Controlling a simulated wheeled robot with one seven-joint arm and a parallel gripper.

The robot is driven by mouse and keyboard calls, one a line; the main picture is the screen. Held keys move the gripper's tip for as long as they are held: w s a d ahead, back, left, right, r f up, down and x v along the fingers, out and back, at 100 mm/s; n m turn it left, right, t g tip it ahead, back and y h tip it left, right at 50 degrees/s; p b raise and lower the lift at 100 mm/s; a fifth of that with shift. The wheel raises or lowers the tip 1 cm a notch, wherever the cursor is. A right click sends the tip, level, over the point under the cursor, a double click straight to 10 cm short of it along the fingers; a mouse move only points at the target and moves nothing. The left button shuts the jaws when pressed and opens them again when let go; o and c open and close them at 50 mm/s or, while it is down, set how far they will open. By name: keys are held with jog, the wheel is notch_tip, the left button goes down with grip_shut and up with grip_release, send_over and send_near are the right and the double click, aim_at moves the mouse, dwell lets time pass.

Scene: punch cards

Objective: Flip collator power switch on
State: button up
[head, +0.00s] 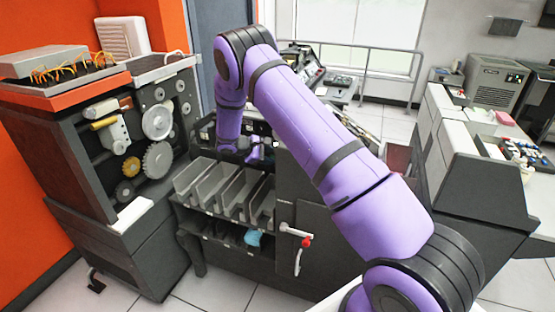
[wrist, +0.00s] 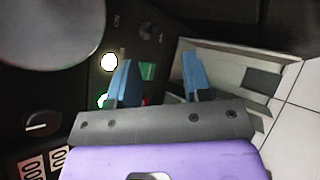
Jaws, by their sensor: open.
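The collator (head: 285,225) is a dark machine with a row of grey card bins, in the middle of the head view. My gripper (head: 255,155) is at its panel above the bins; its fingers are too small to make out there. In the wrist view my gripper (wrist: 158,78) has two blue fingers, spread apart with nothing held. Behind and between them is a small green part (wrist: 147,71) on the dark panel, with a bit of red lower down. I cannot tell for sure which part is the power switch or how it is set.
A lit white round lamp (wrist: 109,62) is left of the fingers, and a dark knob (wrist: 42,124) sits at lower left. A large grey rounded shape blocks the upper left. A geared machine (head: 125,130) stands left in the head view. A red-knobbed lever (head: 305,242) is on the collator's front.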

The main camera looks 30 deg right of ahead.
jog(key=shift+v, duration=2.15)
jog(key=shift+r, duration=0.1)
jog(key=s+a+r+m+t+y, duration=0.1)
jog(key=s+r+m+y, duration=0.1)
jog(key=s+r, duration=0.55)
jog(key=s+a+r+m+y, duration=0.15)
jog(key=s+r, duration=0.35)
jog(key=r, duration=0.6)
jog(key=s+r+m+t+y, duration=0.1)
jog(key=s+r+m+y, duration=0.15)
jog(key=s+r, duration=0.55)
jog(key=s+a+r+m+t+y, duration=0.1)
jog(key=s+a+r, duration=0.1)
jog(key=s, duration=0.6)
jog(key=s+a+r+m+t+y, duration=0.1)
jog(key=s+a+r+t+y, duration=0.1)
jog(key=s, duration=0.7)
jog(key=s+a+r+m+t+y, duration=0.1)
jog(key=s+r, duration=0.3)
jog(key=s, duration=0.4)
jog(key=shift+s+a+r+m+t+y, duration=0.3)
jog(key=shift+a+r+t+y, duration=0.1)
jog(key=shift+a+y, duration=0.25)
